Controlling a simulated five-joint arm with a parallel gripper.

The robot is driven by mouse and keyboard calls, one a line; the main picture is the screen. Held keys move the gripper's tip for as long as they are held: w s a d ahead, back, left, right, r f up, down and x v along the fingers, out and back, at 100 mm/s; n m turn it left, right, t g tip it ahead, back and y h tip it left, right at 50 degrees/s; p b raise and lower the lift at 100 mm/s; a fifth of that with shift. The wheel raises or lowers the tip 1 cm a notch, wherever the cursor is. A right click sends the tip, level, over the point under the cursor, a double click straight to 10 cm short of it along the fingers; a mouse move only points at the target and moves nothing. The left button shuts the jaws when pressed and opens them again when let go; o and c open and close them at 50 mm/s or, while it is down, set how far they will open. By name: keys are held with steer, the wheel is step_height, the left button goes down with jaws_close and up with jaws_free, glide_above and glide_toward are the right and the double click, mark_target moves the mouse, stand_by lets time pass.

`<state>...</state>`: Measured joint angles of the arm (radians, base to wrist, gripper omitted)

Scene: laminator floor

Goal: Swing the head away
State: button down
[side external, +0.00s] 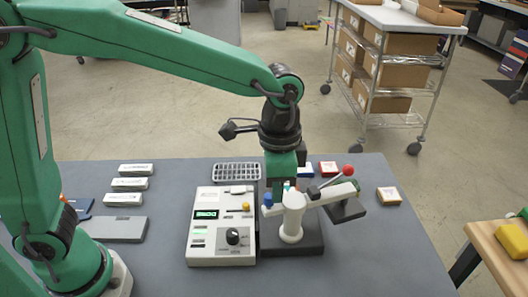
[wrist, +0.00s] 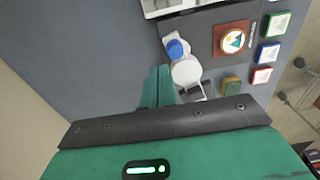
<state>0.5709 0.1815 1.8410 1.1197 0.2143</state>
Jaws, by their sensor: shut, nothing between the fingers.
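The press has a white column (side external: 292,215) on a dark base (side external: 300,242). Its white swing arm carries a dark head (side external: 345,209) out to the right, and a red ball handle (side external: 348,170) rises above the arm. A blue knob (side external: 267,200) is on the column's opposite side; it also shows in the wrist view (wrist: 175,48). In the wrist view a dark plate with an emblem patch (wrist: 232,38) lies uncovered by the head. My gripper (side external: 279,192) is shut and empty, pointing down beside the column and knob (wrist: 160,72). I cannot tell whether it touches them.
A white control box (side external: 222,246) with a green display stands left of the press. A dark tray (side external: 237,172) and several coloured tiles (side external: 389,195) lie around it. White blocks (side external: 130,184) are at left. The table's front right is clear.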

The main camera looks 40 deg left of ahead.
steer(key=shift+r, duration=2.65)
steer(key=s+a+n+t, duration=0.2)
steer(key=s+a+n, duration=0.2)
steer(key=a, duration=0.7)
steer(key=s+a+n+t, duration=0.3)
steer(key=s+a+n, duration=0.2)
steer(key=s+a, duration=0.3)
steer(key=a, duration=0.3)
steer(key=shift+t, duration=0.3)
